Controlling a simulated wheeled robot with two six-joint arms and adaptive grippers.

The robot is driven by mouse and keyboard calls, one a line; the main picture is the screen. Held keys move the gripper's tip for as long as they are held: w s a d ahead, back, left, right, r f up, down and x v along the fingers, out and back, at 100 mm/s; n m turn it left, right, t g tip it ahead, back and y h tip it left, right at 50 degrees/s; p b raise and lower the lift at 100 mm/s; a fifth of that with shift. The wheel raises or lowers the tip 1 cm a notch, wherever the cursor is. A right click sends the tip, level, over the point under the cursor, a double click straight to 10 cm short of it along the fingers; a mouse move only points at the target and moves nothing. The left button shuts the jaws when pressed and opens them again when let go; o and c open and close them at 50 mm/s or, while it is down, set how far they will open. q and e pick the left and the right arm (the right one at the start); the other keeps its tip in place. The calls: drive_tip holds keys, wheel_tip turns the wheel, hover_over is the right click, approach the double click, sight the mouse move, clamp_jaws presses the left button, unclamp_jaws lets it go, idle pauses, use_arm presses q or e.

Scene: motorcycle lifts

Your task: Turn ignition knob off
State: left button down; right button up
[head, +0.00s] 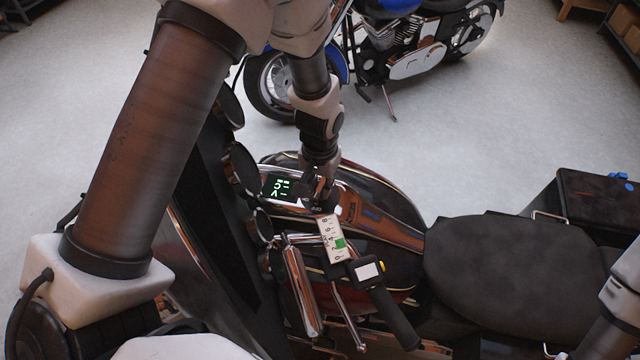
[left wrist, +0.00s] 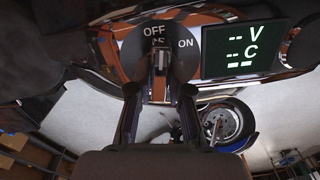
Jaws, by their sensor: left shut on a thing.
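The ignition knob sits on a round dark dial (left wrist: 183,52) marked OFF and ON, on the motorcycle's tank console. In the left wrist view the knob's raised grip (left wrist: 160,62) stands upright in the picture, below the OFF mark, and covers part of the lettering there. My left gripper (head: 318,196) reaches down to the console from above. Its fingers (left wrist: 160,90) are shut on the knob's grip, one on each side. In the head view the gripper hides most of the knob. My right gripper is not in view.
A lit green display (head: 280,187) lies beside the dial. Handlebar parts, a chrome cylinder (head: 301,290) and a black grip (head: 397,318) crowd the near side. The black seat (head: 500,265) is to the right. A blue motorcycle (head: 400,45) stands behind, with open floor between.

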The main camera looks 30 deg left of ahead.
sight(319, 189)
use_arm(q)
drive_tip(key=shift+s+f+n, duration=0.15)
drive_tip(key=shift+n, duration=0.95)
drive_tip(key=c, duration=1.1)
unclamp_jaws()
drive_tip(key=shift+r, duration=0.25)
wheel_tip(319, 189, up, 12)
drive_tip(key=shift+s+f, duration=0.1)
drive_tip(key=shift+f, duration=0.1)
